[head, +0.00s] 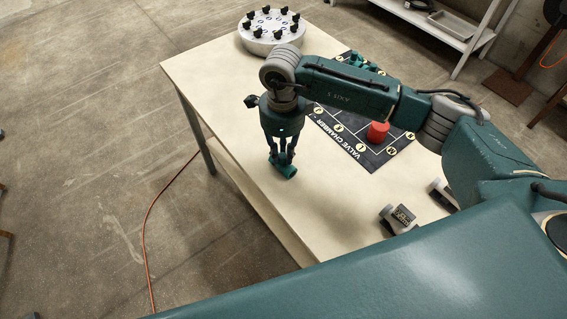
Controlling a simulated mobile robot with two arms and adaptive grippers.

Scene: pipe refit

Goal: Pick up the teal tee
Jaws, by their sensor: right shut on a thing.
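The teal tee (290,171) is a small dark teal pipe piece at the left front part of the table. My right gripper (281,158) points straight down over it, with its fingers shut on it. The fingers hide part of the tee. I cannot tell whether the tee touches the table top or is just above it. My left gripper is not in the head view.
The pale table (215,80) carries a black valve chamber mat (350,145) with a red cylinder (377,132) and teal parts (362,62). A round grey carousel (271,37) with black knobs stands at the back. A grey device (398,217) sits near the front edge.

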